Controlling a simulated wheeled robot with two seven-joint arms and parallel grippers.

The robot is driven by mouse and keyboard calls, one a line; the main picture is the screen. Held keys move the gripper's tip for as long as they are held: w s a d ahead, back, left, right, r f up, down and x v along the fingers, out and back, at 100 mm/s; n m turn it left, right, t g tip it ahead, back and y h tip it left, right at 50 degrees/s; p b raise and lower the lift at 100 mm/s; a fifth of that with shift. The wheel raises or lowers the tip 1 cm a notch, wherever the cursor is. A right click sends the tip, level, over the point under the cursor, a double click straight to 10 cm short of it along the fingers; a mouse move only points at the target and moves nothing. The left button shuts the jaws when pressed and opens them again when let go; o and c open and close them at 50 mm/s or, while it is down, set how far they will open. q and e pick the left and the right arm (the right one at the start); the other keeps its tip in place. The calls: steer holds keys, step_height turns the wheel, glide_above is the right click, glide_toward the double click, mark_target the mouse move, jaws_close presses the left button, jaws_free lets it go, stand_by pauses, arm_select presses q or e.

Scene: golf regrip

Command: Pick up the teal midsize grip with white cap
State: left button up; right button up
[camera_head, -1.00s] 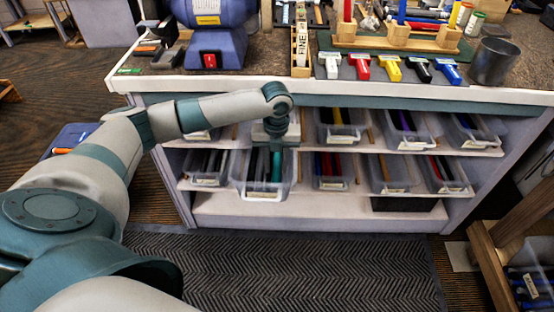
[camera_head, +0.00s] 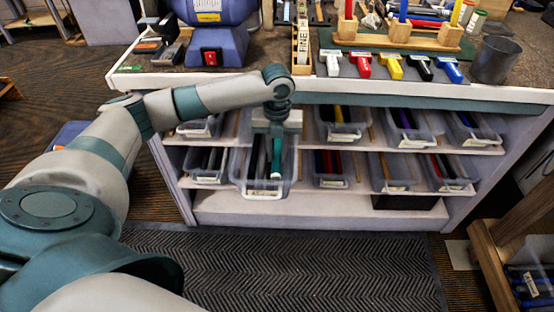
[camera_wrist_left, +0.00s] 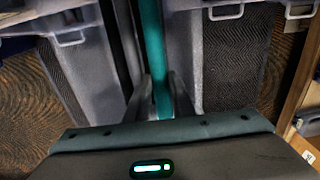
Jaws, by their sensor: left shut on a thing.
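The teal grip (camera_head: 277,156) is held upright or nearly so at the front of a clear pulled-out bin (camera_head: 248,188) on the lower shelf. Its lower end looks pale, but the cap is too small to make out surely. My left gripper (camera_head: 277,138) points down over this bin and is shut on the teal grip. In the left wrist view the teal grip (camera_wrist_left: 153,45) runs between the two fingers (camera_wrist_left: 162,98) of my gripper. My right gripper is out of view.
Other clear bins with grips stand on both sides (camera_head: 331,180) and on the upper shelf (camera_head: 342,133). The bench top edge (camera_head: 400,92) overhangs the shelves. A dark mat (camera_head: 300,270) covers the clear floor in front.

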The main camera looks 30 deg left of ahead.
arm_select(q)
step_height(320, 180, up, 5)
steer(key=shift+r, duration=0.45)
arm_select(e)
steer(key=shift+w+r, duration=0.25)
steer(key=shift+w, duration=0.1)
